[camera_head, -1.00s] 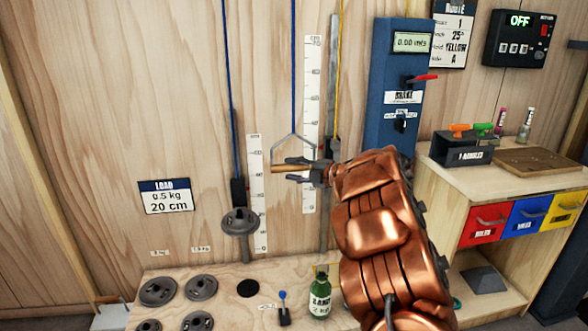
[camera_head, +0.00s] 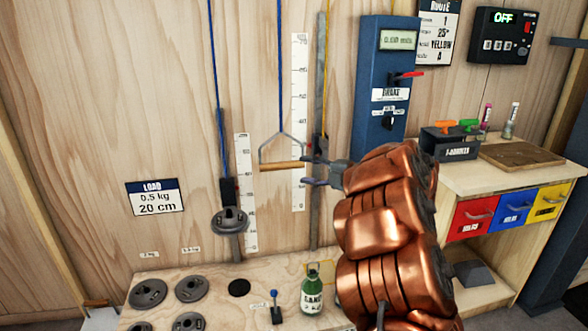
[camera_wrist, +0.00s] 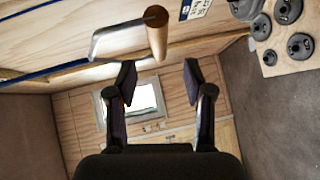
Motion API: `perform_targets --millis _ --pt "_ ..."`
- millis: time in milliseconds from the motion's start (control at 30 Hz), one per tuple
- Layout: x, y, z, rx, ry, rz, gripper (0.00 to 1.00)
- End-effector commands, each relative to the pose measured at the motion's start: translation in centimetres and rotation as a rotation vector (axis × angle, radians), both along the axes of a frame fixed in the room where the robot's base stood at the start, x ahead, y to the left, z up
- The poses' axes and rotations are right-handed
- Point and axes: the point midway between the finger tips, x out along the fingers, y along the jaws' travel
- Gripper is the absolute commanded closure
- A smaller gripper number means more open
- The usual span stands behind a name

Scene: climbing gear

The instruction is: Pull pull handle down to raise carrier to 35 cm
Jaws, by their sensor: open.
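The pull handle (camera_head: 282,166), a wooden bar under a metal triangle, hangs on a blue rope in front of the board. The carrier (camera_head: 230,220), with a dark grey disc on it, hangs low on the left blue rope beside a white scale (camera_head: 246,195). My gripper (camera_head: 305,170) is open and empty, just right of the handle's right end. In the wrist view the bar (camera_wrist: 156,32) points end-on toward the gap between the spread fingers (camera_wrist: 159,76) and lies beyond their tips, not between them.
A load sign (camera_head: 155,197) reads 0.5 kg, 20 cm. A blue brake box (camera_head: 385,90) with a red lever stands right of the handle. A second scale (camera_head: 299,110) is behind the handle. Below are weight discs (camera_head: 148,294) and a green bottle (camera_head: 313,293) on the bench.

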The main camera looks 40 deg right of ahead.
Motion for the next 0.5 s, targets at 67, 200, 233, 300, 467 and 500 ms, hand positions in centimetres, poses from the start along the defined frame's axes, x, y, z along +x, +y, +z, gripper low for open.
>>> perform_targets --millis 67,200,233,300,467,500 --pt "-1.1 -0.5 0.2 0.001 0.0 -0.003 0.48" --pt "-2.2 -1.0 0.2 0.001 0.002 -0.003 0.48" --pt "-2.4 -1.1 0.3 0.001 0.002 -0.003 0.48" --pt "-2.6 -1.2 0.3 0.001 0.002 -0.002 0.48" --pt "-2.8 -1.2 0.3 0.002 0.001 -0.001 0.48" --pt "-2.8 -1.2 0.3 0.002 0.001 -0.001 0.48"
